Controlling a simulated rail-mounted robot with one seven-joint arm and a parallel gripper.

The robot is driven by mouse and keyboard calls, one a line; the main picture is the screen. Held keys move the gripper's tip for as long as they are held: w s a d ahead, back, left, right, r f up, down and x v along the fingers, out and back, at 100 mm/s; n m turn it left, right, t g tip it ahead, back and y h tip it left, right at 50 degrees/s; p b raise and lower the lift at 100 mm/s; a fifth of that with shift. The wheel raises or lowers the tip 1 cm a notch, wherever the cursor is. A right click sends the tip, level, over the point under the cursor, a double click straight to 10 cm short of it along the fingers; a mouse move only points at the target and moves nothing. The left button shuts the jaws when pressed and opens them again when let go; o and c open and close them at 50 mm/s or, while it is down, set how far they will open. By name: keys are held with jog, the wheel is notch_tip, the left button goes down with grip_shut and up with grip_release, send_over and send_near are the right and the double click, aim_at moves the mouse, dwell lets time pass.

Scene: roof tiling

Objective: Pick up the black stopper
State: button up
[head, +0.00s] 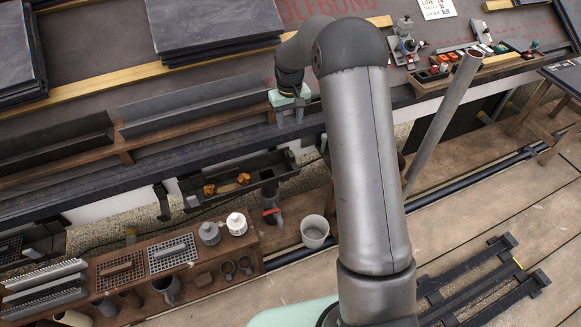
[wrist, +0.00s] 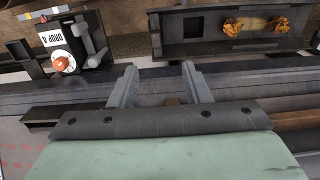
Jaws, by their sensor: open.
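My gripper (head: 289,115) is over the dark roof edge, above and behind the short black gutter section (head: 272,165) in the head view. In the wrist view its two grey fingers (wrist: 158,70) are apart with nothing held between them. The gutter section (wrist: 229,44) lies beyond the fingertips to the right, with orange leaf clumps (wrist: 256,24) and a dark square opening (wrist: 187,50) in it. I cannot pick out a black stopper with certainty in either view.
A unit labelled DROP 4 (wrist: 52,33) with an orange knob stands left of the fingers. A wooden caddy (head: 130,277) holds grates, with a grey bottle (head: 209,233) and white bottle (head: 237,224). A grey bucket (head: 314,232) stands beside it. A slanted pole (head: 440,125) rises right of my arm.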

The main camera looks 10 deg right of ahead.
aim_at(291, 153)
jog(key=f+b, duration=0.1)
jog(key=f, duration=0.3)
jog(key=f+b, duration=0.1)
jog(key=f, duration=0.4)
jog(key=w+f+b, duration=0.1)
jog(key=f, duration=0.4)
jog(key=shift+b, duration=0.35)
jog(key=f, duration=0.1)
jog(key=f+b, duration=0.1)
jog(key=f, duration=0.1)
jog(key=f+b, duration=0.1)
jog(key=f, duration=0.1)
jog(key=shift+w+d+f, duration=0.15)
jog(key=shift+w+d, duration=0.2)
grip_shut()
